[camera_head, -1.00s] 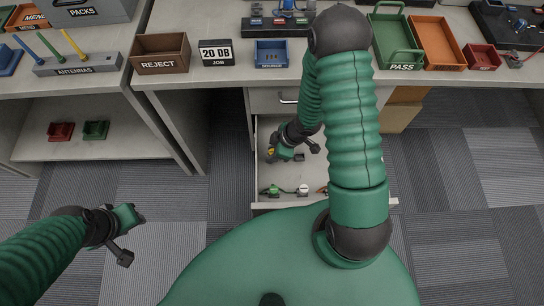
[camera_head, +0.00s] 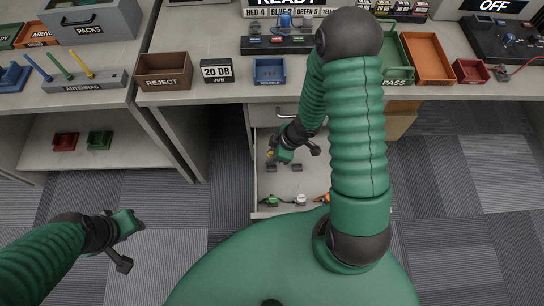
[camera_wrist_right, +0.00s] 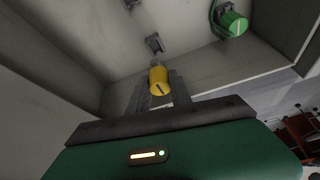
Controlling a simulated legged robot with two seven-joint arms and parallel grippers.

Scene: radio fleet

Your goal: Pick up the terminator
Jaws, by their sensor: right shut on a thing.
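A yellow terminator (camera_wrist_right: 158,80), a small cylinder with a dark mark on its end, sits between the two fingers of my right gripper (camera_wrist_right: 159,92) in the right wrist view. The gripper is shut on it. In the head view my right gripper (camera_head: 272,153) is over the open drawer, and only a bit of yellow shows at its tip. A green terminator (camera_wrist_right: 232,24) lies apart in the drawer, with a white one (camera_head: 301,199) and an orange one (camera_head: 322,198) near the drawer front. My left gripper (camera_head: 138,219) is over the floor; its fingers are unclear.
The open drawer (camera_head: 285,211) hangs under the bench, with dark clips (camera_head: 297,168) on its floor. On the bench stand a brown reject box (camera_head: 164,71), a blue tray (camera_head: 270,71), a green pass tray (camera_head: 397,70) and an orange tray (camera_head: 429,58).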

